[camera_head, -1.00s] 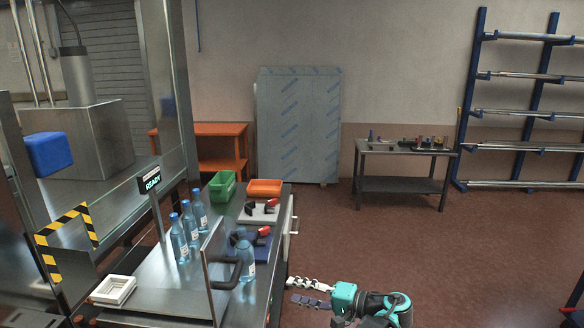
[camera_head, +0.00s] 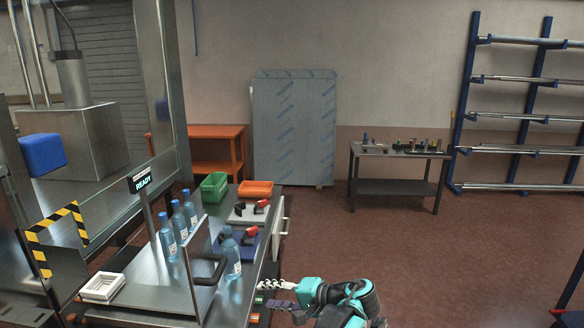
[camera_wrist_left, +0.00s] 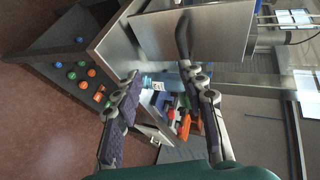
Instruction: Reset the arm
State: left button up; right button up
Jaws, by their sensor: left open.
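My left gripper (camera_head: 262,295) shows at the bottom centre of the head view, with a teal body, one pale finger and one dark finger. Its fingers are apart with nothing between them. They are beside the right edge of the steel bench (camera_head: 150,262), in front of the coloured buttons on its end. In the left wrist view the gripper (camera_wrist_left: 162,76) has its two fingers spread, with the bench and its items beyond. My right gripper is not in view.
On the bench stand several blue-capped bottles (camera_head: 190,211), a green bin (camera_head: 214,187), an orange bin (camera_head: 256,188), a white tray (camera_head: 84,290) and an upright steel plate with a black handle (camera_head: 204,284). Coloured buttons (camera_wrist_left: 92,72) line its end panel.

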pick_arm(q)
jog(key=s+a+f+n+g+h, duration=0.15)
jog(key=s+a+h, duration=0.45)
jog(key=s+a, duration=0.65)
jog(key=s+f+n+t+h, duration=0.2)
jog(key=s+f+h, duration=0.3)
jog(key=s, duration=0.7)
jog(key=shift+a+f+n+h, duration=0.2)
jog(key=shift+f+n+h, duration=0.2)
jog(key=shift+n, duration=0.35)
